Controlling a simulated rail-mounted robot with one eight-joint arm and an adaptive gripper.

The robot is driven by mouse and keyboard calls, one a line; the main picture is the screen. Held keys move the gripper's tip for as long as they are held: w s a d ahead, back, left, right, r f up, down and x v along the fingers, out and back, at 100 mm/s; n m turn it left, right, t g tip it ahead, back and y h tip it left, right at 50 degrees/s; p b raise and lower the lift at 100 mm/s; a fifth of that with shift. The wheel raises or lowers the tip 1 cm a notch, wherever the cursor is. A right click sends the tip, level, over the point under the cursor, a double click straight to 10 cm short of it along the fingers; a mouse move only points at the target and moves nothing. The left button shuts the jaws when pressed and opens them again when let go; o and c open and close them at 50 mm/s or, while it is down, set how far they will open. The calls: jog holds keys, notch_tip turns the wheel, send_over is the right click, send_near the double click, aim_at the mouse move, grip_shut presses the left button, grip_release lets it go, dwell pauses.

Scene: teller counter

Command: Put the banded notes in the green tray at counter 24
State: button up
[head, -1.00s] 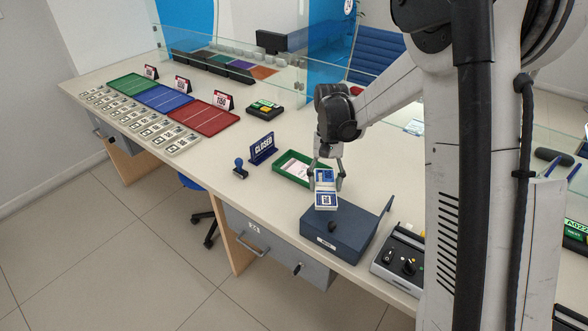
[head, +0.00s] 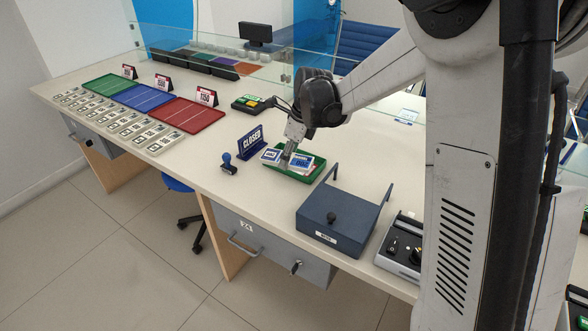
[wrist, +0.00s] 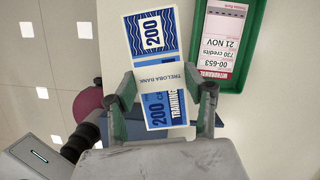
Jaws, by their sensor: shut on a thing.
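My gripper (head: 288,154) is shut on the banded notes (head: 303,163), a blue and white bundle marked 200. In the wrist view the fingers (wrist: 164,92) pinch the notes (wrist: 152,34) at their white paper band. A drawer under the counter bears the label 24 (head: 246,226).
A keypad device (head: 252,104) is behind. Coloured mats (head: 187,115) and several note stacks lie farther left.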

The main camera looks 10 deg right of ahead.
jog(key=shift+w+a+m, duration=0.25)
jog(key=shift+w+m, duration=0.2)
jog(key=shift+m, duration=0.75)
jog(key=shift+w+d+f+t, duration=0.1)
jog(key=shift+w+t, duration=0.15)
jog(key=shift+t, duration=0.05)
jog(key=w+d+f, duration=0.1)
jog(key=w+f, duration=0.1)
jog(key=w, duration=0.1)
jog(key=w+d+f, duration=0.2)
jog(key=w, duration=0.1)
jog(key=w+d+f+b, duration=0.1)
jog(key=w+d+f, duration=0.1)
jog(key=w, duration=0.1)
jog(key=shift+w+f, duration=0.35)
jog(key=shift+w, duration=0.05)
jog(key=shift+f+b, duration=0.3)
jog(key=shift+f, duration=1.7)
jog(key=o, duration=1)
jog(key=shift+r, duration=0.1)
